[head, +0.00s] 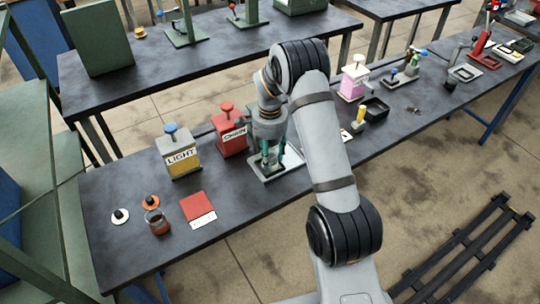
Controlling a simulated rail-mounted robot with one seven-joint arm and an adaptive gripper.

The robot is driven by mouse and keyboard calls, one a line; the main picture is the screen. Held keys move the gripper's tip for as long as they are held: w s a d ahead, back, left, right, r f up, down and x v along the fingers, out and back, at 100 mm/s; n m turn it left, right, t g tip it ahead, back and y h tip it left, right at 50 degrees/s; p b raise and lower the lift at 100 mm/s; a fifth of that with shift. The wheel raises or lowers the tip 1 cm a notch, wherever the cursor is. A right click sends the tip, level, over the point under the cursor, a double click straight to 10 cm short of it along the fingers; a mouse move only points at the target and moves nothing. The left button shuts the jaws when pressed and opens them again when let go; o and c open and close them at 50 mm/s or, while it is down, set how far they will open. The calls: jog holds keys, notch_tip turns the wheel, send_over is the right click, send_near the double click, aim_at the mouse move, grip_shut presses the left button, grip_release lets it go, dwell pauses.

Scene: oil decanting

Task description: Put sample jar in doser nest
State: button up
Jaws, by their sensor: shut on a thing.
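My gripper (268,160) points down over a pale grey square base (290,167) near the middle of the table. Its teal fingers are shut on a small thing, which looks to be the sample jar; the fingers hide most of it. I cannot tell whether it touches the base. The base may be the doser nest, but I cannot tell for sure. A glass jar of brown liquid (157,222) stands apart at the table's front left.
A yellow LIGHT canister (180,158) and a red canister (229,143) stand just left of my gripper. A red and white card (198,209) and two small round discs lie at the left. A pink canister (352,82) and a black tray (375,107) stand to the right.

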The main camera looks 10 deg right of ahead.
aim_at(270, 153)
jog(key=o, duration=1.3)
jog(key=shift+f, duration=0.15)
jog(key=shift+c, duration=0.2)
notch_tip(270, 153, up, 12)
jog(key=b, duration=0.1)
jog(key=shift+r, duration=0.25)
